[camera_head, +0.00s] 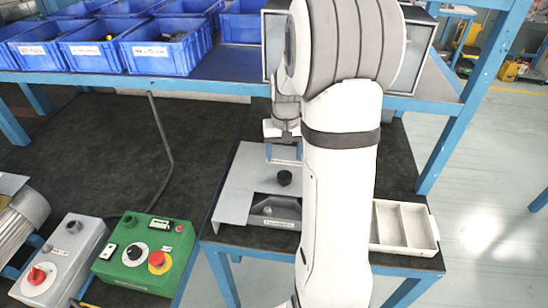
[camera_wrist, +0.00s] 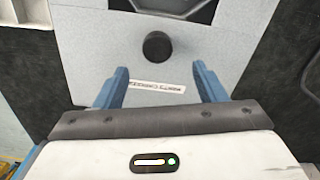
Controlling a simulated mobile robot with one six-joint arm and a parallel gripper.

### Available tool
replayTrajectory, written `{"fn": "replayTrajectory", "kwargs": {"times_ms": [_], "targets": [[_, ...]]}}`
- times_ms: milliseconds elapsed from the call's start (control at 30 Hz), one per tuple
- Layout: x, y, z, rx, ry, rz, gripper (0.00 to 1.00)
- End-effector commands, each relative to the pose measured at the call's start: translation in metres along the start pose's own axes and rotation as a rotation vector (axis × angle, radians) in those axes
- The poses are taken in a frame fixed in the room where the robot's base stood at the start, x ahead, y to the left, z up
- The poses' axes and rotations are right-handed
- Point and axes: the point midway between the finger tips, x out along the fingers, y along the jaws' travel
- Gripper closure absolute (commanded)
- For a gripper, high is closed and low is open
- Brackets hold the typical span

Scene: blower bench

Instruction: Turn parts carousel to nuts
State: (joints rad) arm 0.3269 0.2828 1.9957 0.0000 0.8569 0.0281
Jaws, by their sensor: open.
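The parts carousel (camera_head: 240,188) is a grey box with a flat top, on the small dark table below the shelf. A black round knob (camera_head: 284,178) stands on its top; it also shows in the wrist view (camera_wrist: 157,46). An opening (camera_head: 276,208) in front of the knob shows grey contents too small to tell. A white label (camera_wrist: 157,87) lies on the top near the knob, its print upside down in the wrist view. My gripper (camera_wrist: 161,70) is open and empty above the carousel, its blue fingers either side of the label. The knob is clear of the fingers.
A white divided tray (camera_head: 404,228) sits right of the carousel, partly behind my arm. Blue bins (camera_head: 160,50) stand on the shelf above. A green control box (camera_head: 145,252) and a grey box with a red knob (camera_head: 62,258) lie at lower left.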

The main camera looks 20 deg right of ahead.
Motion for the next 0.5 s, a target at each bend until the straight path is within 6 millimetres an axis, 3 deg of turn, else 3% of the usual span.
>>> {"fn": "replayTrajectory", "kwargs": {"times_ms": [167, 500], "targets": [[0.013, 0.004, -0.007, 0.013, -0.009, 0.000, 0.36], [0.066, 0.004, -0.005, 0.011, -0.011, 0.000, 0.36]]}}
